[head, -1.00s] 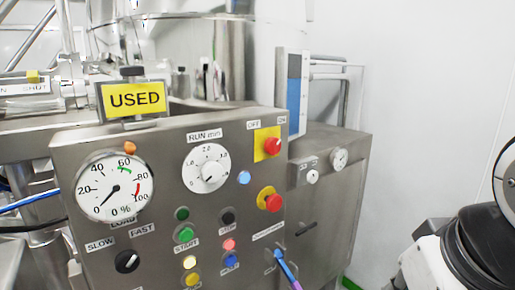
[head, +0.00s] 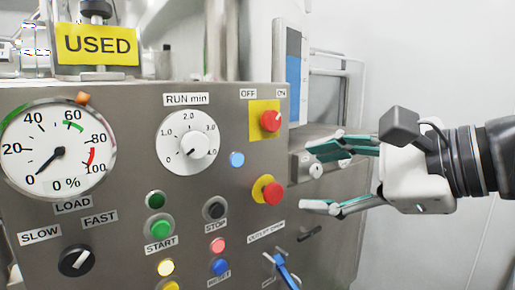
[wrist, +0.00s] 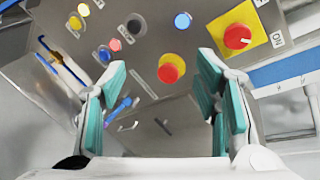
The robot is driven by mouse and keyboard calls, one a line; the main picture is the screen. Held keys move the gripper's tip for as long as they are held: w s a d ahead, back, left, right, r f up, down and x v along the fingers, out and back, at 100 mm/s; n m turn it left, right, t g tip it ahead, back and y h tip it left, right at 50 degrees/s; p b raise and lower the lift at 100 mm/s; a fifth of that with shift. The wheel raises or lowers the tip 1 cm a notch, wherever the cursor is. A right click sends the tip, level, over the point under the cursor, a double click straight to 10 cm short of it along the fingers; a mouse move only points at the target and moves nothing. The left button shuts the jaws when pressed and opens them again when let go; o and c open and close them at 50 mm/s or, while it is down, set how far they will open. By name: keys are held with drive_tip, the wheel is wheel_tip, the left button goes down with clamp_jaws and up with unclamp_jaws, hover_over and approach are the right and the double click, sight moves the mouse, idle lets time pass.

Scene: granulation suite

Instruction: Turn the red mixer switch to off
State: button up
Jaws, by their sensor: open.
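The red mixer switch (head: 271,121) is a red knob on a yellow square plate on the steel panel, under OFF and ON labels. Its pale mark points up and right, towards ON. In the wrist view the switch (wrist: 237,37) is at the upper right, beyond the right finger. My gripper (head: 314,178) is open and empty, to the right of and below the switch and apart from it. Its teal-padded fingers (wrist: 162,75) also show in the wrist view, spread either side of the panel's lower area.
A red mushroom button (head: 272,192) on a yellow base sits below the switch. A blue lamp (head: 237,159) and the RUN min dial (head: 188,141) are to the left. A blue-handled lever (head: 284,268) sticks out low on the panel.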

sight(274, 122)
drive_tip(key=w+d+r+m+t+b, duration=0.3)
drive_tip(key=w+d+r+m+t, duration=0.15)
drive_tip(key=m, duration=0.35)
drive_tip(key=shift+y, duration=0.4)
drive_tip(key=b+x, duration=0.1)
drive_tip(key=x, duration=0.6)
drive_tip(key=b+x, duration=0.1)
drive_tip(key=x, duration=0.6)
drive_tip(key=shift+a+r, duration=0.1)
drive_tip(key=shift+a, duration=0.3)
drive_tip(key=shift+c, duration=0.2)
drive_tip(key=shift+n, duration=0.3)
drive_tip(key=c, duration=1.1)
